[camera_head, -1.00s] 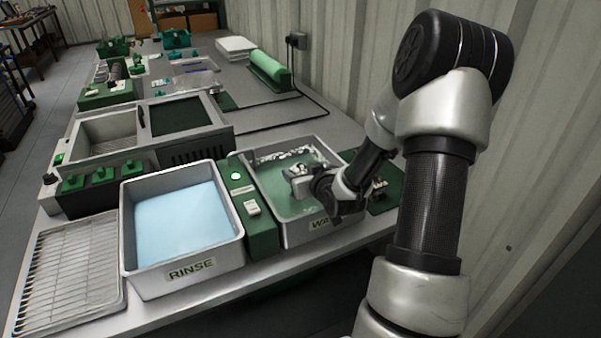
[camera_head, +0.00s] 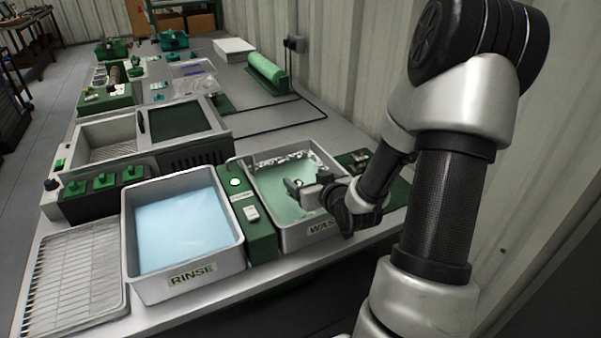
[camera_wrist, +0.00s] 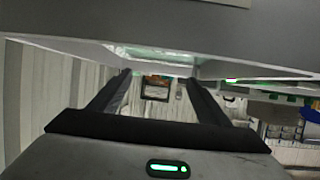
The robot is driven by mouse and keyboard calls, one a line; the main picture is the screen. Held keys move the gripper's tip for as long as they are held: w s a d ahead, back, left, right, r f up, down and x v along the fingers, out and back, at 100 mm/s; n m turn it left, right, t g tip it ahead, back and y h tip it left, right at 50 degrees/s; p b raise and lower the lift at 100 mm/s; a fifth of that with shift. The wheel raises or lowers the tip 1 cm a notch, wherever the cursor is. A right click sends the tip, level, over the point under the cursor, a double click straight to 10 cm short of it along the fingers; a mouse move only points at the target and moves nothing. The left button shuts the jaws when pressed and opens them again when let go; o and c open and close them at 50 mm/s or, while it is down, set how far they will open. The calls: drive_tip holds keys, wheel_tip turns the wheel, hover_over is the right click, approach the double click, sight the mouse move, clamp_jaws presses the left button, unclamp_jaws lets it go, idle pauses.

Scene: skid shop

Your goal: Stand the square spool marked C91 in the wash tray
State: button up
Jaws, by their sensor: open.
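The wash tray (camera_head: 293,240) is a grey basin with pale green liquid and foam along its far side. Its front label is partly covered by my arm. My gripper (camera_head: 296,187) is open over the tray, reaching in from the right. In the wrist view the two dark fingers of my gripper (camera_wrist: 157,82) stand apart with nothing between them. The grey tray wall (camera_wrist: 150,25) crosses the top of that view, with green liquid beyond it. I cannot make out a spool marked C91 in either view.
The rinse tray (camera_head: 185,287) with blue liquid stands left of the wash tray. A green control block (camera_head: 262,240) sits between them. A green stand (camera_head: 400,190) with small metal parts is right of the wash tray, partly behind my arm. A wire rack (camera_head: 75,275) lies at far left.

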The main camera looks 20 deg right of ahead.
drive_tip(key=v, duration=0.5)
drive_tip(key=shift+s+r+p, duration=0.1)
drive_tip(key=shift+s+p, duration=0.1)
drive_tip(key=shift+p, duration=0.15)
idle(0.9)
